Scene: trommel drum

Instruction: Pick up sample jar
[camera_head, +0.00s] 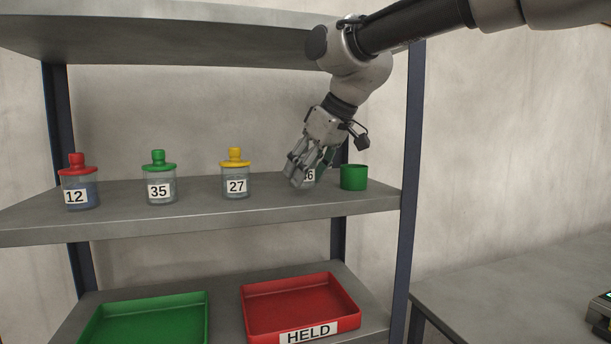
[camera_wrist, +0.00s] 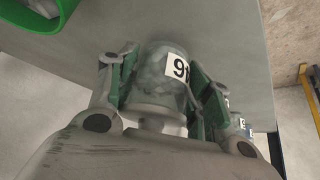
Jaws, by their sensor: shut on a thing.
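My gripper (camera_head: 303,178) comes down over the right part of the middle shelf (camera_head: 210,208).
A green cup (camera_head: 354,177) stands just right of my gripper; it also shows in the wrist view (camera_wrist: 62,14). A green tray (camera_head: 100,317) and a red tray marked HELD (camera_head: 353,322) are on the shelf below. The upper shelf (camera_head: 180,45) is overhead.

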